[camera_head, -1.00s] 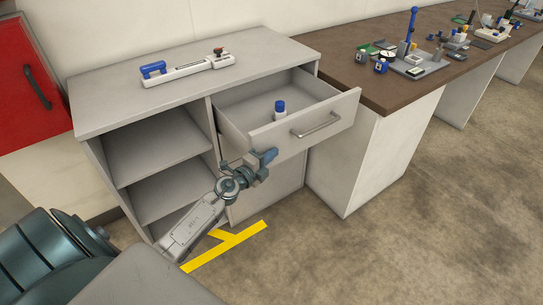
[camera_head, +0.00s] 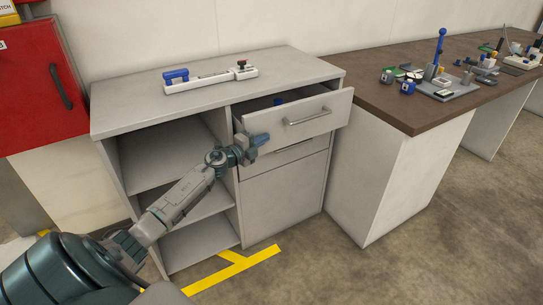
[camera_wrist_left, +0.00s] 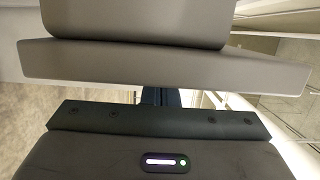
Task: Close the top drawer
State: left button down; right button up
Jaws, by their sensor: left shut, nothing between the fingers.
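The top drawer (camera_head: 315,112) of the grey cabinet (camera_head: 280,193) is partly open, its front standing out from the cabinet face with a bar handle (camera_head: 307,117) on it. Inside, the blue cap of a bottle (camera_head: 279,101) just shows over the drawer front; the rest of the bottle is hidden. My left gripper (camera_head: 262,140) is shut and empty at the lower left corner of the drawer front. I cannot tell whether it touches the front. The left wrist view mostly shows my own wrist parts. My right gripper is not in view.
A white device with a blue handle (camera_head: 176,76) lies on the cabinet top. Open shelves (camera_head: 160,150) are left of the drawers. A brown-topped bench (camera_head: 420,115) with lab items stands to the right. A red box (camera_head: 35,85) is at left. The floor in front is clear.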

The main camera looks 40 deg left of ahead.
pick_arm(q)
jog(key=a, duration=0.1)
jog(key=w+a+b, duration=0.1)
jog(key=shift+a+f, duration=0.1)
jog(key=shift+a, duration=0.3)
jog(key=a, duration=0.1)
jog(key=w+a+b, duration=0.1)
jog(key=a, duration=0.1)
jog(key=w+a+b, duration=0.1)
jog(key=a, duration=0.1)
jog(key=shift+w, duration=0.1)
jog(key=shift+w+a, duration=0.15)
jog(key=shift+a, duration=0.2)
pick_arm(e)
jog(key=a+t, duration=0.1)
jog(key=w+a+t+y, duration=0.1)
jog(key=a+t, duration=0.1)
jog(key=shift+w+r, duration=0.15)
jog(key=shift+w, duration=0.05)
pick_arm(q)
jog(key=shift+d, duration=0.1)
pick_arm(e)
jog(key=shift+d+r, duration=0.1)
